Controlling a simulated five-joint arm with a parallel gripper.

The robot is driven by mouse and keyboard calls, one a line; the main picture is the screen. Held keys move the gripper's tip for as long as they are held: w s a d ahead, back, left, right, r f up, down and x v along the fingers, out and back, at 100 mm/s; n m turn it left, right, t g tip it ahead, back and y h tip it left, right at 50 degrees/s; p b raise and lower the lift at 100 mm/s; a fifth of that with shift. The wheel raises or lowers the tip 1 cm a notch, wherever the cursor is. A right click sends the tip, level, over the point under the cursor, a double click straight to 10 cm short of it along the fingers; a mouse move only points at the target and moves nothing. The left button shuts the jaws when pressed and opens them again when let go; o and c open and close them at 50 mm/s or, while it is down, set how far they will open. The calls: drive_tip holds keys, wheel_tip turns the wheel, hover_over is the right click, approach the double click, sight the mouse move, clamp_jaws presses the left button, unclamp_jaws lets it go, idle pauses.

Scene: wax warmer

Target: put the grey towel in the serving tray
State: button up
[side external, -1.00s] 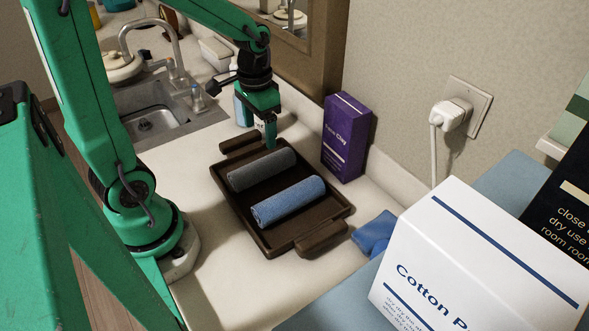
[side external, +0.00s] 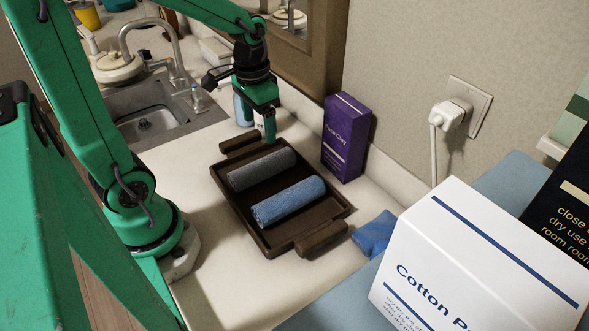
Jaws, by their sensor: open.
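The rolled grey towel (side external: 261,169) lies in the far part of the dark brown serving tray (side external: 268,245). A rolled blue towel (side external: 288,202) lies beside it in the tray, nearer the camera. The two rolls are roughly parallel with a gap between them. My gripper (side external: 270,138) is above the tray's far end, behind the grey towel and apart from it. It is open and holds nothing that I can see. Its fingers are seen nearly edge-on.
A purple box (side external: 346,137) stands right of the tray by the wall. A blue cloth (side external: 373,233) lies at the tray's near right. A white cotton box (side external: 470,265) fills the near right. The sink (side external: 150,112) is at the back left. Counter left of the tray is clear.

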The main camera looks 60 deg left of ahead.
drive_tip(key=s+d+r+t, duration=0.5)
drive_tip(key=s+r, duration=0.1)
drive_tip(key=r, duration=0.3)
drive_tip(key=shift+s+d+r, duration=0.15)
drive_tip(key=shift+s, duration=0.15)
idle(1.1)
